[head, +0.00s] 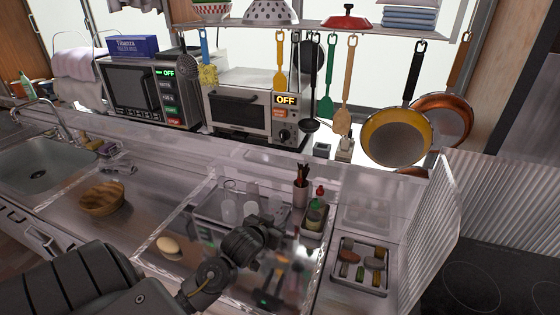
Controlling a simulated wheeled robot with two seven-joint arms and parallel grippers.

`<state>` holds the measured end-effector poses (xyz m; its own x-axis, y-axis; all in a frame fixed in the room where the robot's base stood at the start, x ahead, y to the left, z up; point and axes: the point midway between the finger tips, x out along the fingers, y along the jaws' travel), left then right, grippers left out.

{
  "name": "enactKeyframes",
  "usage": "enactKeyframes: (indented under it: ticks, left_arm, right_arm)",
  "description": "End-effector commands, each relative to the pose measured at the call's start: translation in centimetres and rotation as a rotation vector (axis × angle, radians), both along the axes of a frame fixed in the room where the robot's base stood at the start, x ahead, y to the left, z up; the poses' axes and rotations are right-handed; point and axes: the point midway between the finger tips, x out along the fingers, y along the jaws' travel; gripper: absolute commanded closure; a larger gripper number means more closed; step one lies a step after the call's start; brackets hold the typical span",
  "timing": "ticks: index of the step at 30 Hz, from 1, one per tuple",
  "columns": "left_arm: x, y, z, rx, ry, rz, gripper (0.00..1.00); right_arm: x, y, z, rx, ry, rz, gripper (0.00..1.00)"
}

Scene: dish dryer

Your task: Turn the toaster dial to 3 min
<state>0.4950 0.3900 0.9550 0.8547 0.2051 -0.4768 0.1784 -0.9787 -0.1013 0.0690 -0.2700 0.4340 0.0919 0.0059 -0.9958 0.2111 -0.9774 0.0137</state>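The toaster oven (238,106) stands on the back ledge in the head view, silver with a dark glass door that looks closed. Its small display (286,100) reads OFF. The round black dial (284,135) is at the lower right of its front panel, below an orange label; its setting marks are too small to read. My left arm reaches in from the lower left. My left gripper (278,222) is over the counter, below and in front of the toaster, apart from the dial. Its fingers are too small and dark to tell open from shut. My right gripper is not in view.
A microwave (152,92) stands left of the toaster. Utensils, including a black ladle (310,124), hang beside the dial from the shelf (330,24). Pans (397,138) hang at right. A clear dish dryer with bottles (314,215) lies between my arm and the toaster.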

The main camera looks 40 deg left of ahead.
Motion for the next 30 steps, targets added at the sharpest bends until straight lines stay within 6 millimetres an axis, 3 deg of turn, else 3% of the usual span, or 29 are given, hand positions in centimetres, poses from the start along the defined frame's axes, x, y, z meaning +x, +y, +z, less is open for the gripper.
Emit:
enactKeyframes:
  ticks: [1, 3, 6, 9, 12, 20, 30]
  left_arm:
    - [2.4, 2.1, 3.0, 0.008, -0.100, 0.031, 0.68]
    - [4.9, 4.6, 7.0, 0.016, -0.235, 0.065, 0.68]
    - [7.1, 7.4, 11.7, 0.023, -0.383, 0.101, 0.68]
    - [8.0, 9.0, 14.5, 0.027, -0.469, 0.121, 0.68]
    - [8.3, 9.6, 15.7, 0.029, -0.507, 0.127, 0.68]
    - [9.4, 10.1, 16.1, 0.029, -0.512, 0.130, 0.68]
    - [15.3, 12.1, 16.2, 0.030, -0.508, 0.128, 0.68]
  right_arm:
    - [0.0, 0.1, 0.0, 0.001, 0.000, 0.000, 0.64]
    - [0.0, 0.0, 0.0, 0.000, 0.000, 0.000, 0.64]
    - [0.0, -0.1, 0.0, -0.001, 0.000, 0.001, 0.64]
    - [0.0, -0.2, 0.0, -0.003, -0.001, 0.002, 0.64]
    - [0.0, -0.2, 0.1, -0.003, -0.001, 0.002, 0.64]
    - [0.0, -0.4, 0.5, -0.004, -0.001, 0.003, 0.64]
    - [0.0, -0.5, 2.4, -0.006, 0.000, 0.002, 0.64]
